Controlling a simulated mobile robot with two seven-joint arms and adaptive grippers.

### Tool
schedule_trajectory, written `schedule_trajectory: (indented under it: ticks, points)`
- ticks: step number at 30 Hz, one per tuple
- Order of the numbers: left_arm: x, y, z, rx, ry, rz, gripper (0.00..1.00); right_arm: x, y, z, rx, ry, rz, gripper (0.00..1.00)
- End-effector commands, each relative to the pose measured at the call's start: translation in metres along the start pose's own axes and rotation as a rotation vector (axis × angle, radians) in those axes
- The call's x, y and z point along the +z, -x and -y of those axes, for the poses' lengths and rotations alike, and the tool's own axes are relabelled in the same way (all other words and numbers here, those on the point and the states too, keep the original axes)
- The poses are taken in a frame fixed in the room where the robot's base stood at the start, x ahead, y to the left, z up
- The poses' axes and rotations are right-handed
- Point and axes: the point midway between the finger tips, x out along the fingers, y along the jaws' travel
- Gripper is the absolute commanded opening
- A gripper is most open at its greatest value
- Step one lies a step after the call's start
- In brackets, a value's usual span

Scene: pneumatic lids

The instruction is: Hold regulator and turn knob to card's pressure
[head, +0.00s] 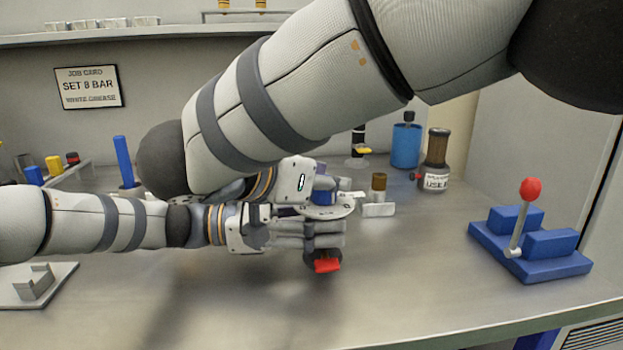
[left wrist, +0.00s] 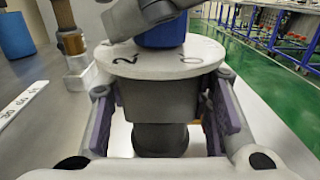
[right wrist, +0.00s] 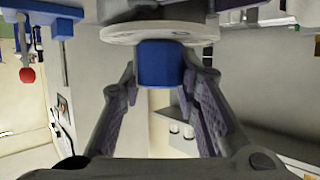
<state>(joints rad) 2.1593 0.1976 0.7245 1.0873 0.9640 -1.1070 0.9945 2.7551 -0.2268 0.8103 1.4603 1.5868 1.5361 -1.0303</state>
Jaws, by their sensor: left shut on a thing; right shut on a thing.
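The regulator's grey body (left wrist: 160,98) is between my left gripper's fingers (head: 322,236), which are shut on it. On top is a pale round dial plate (left wrist: 165,60) with the digits 2 and 0 readable in the left wrist view. The blue knob (right wrist: 158,64) rises from the plate, and my right gripper (head: 322,187) is shut on it from above. My right arm hides part of the regulator in the head view. I cannot tell the knob's setting. The job card (head: 88,86) on the back wall reads SET 8 BAR, WHITE GREASE.
A red-tipped lever on a blue base (head: 530,242) stands at the right. Behind the regulator are a small brass-topped fitting (head: 378,190), a blue canister (head: 406,145) and a labelled brown-topped jar (head: 436,165). A grey bracket plate (head: 36,285) lies at left. The front bench is clear.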

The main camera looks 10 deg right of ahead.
Motion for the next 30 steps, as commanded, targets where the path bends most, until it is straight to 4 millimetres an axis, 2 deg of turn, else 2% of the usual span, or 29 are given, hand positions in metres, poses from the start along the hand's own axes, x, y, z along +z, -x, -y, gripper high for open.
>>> schedule_trajectory:
  ticks: [12, 30]
  points:
    - [-0.0006, 0.0004, 0.0002, -0.001, -0.001, 0.0, 0.2, 0.0011, -0.0016, -0.0001, 0.199, -0.079, 0.002, 0.01]
    - [-0.0001, 0.0005, 0.0001, -0.001, 0.0, 0.001, 0.2, 0.0013, -0.0009, -0.001, 0.24, -0.095, 0.003, 0.01]
